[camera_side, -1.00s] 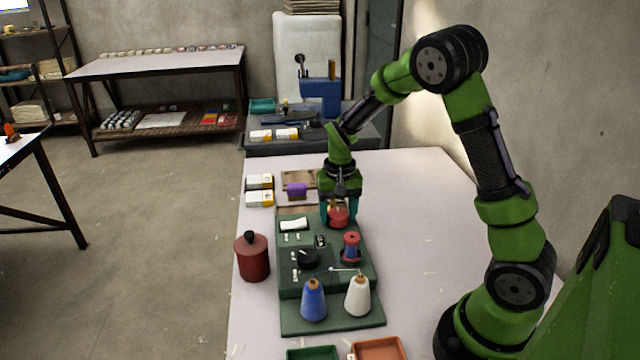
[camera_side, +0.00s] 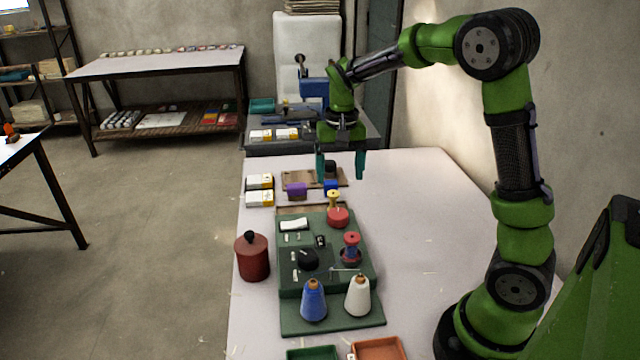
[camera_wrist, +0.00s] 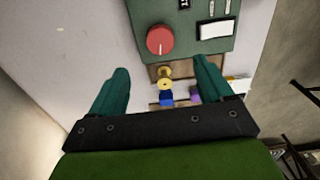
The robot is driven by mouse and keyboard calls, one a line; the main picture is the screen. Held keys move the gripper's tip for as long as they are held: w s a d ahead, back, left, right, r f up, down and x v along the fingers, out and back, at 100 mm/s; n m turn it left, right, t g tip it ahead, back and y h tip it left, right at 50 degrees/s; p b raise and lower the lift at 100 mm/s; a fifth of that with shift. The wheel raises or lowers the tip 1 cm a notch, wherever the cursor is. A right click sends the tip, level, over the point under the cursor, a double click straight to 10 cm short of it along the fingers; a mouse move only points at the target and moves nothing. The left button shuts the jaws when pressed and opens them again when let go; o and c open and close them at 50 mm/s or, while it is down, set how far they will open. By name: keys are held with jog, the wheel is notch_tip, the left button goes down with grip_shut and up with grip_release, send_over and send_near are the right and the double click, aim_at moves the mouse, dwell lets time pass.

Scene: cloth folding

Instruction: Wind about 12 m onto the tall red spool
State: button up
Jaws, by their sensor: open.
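A red spool (camera_side: 351,240) with a blue band around its middle stands upright on the right side of the green winder (camera_side: 330,315). A round red knob (camera_side: 338,219) is at the winder's far right; in the wrist view the knob (camera_wrist: 160,40) shows a white mark. A blue thread cone (camera_side: 313,303) and a white thread cone (camera_side: 358,298) stand at the near end. My gripper (camera_side: 341,172) is open and empty, raised above the area behind the knob. In the wrist view its fingers (camera_wrist: 162,72) are spread wide, with nothing between their tips.
A dark red canister (camera_side: 252,262) stands left of the winder. The table's right side is clear.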

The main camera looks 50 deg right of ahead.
notch_tip(320, 180, up, 5)
send_over(338, 213)
jog(key=shift+s+a+r, duration=0.1)
jog(key=shift+a, duration=0.05)
dwell(0.9)
notch_tip(338, 213, down, 16)
jog(key=n, duration=0.9)
jog(key=shift+c, duration=0.2)
